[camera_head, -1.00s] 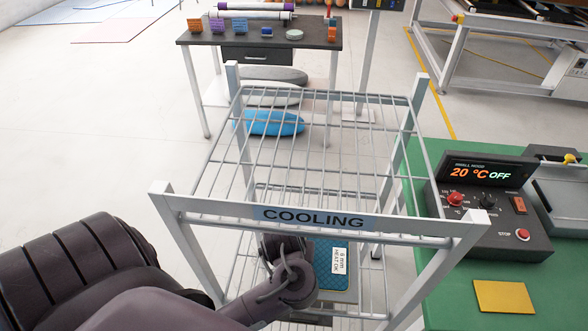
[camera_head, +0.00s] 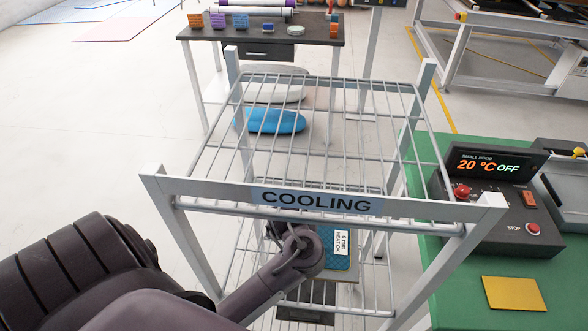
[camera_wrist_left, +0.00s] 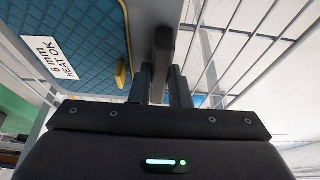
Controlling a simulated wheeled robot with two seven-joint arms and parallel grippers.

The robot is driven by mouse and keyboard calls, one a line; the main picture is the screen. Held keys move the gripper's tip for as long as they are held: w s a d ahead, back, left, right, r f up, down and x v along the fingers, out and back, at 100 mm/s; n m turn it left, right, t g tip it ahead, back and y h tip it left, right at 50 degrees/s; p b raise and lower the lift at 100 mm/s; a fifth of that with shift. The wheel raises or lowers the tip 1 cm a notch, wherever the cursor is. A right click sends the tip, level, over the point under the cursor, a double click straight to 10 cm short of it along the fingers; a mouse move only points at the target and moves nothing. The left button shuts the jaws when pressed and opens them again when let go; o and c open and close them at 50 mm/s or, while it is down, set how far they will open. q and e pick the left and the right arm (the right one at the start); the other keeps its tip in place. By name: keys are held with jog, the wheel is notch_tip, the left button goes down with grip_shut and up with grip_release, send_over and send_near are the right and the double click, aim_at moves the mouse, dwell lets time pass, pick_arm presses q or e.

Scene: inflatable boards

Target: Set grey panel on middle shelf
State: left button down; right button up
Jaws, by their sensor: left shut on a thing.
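The rack marked COOLING (camera_head: 318,201) stands in front of me, with an open wire top shelf (camera_head: 275,130) and lower wire levels. My left gripper (camera_wrist_left: 160,88) is shut on a narrow grey piece (camera_wrist_left: 161,40), which looks like the grey panel seen near its edge. In the head view the gripper's wrist is at the rack's front, under the sign; fingertips and most of the held piece are hidden there. A blue textured panel (camera_wrist_left: 75,30) labelled 6 mm HEAT OK lies inside the rack, right of the wrist in the head view (camera_head: 343,262). My right gripper is out of view.
The rack's white posts (camera_head: 185,240) and front rail bound the opening. A green bench (camera_head: 445,290) with a control box (camera_head: 490,215) and yellow plate (camera_head: 513,293) stands close on the right. A dark table (camera_head: 310,33) is behind the rack. Open floor lies left.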

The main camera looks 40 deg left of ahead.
pick_arm(q)
jog(key=c, duration=1.4)
grip_release()
jog(key=shift+f, duration=0.15)
jog(key=shift+o, duration=0.2)
jog(key=shift+r, duration=0.35)
jog(key=p+v, duration=0.5)
jog(key=v, duration=0.1)
jog(key=shift+p, duration=0.4)
jog(key=shift+s+d+r+p, duration=0.2)
jog(key=shift+s+r+p, duration=0.1)
jog(key=shift+r+p, duration=0.25)
jog(key=shift+f, duration=0.1)
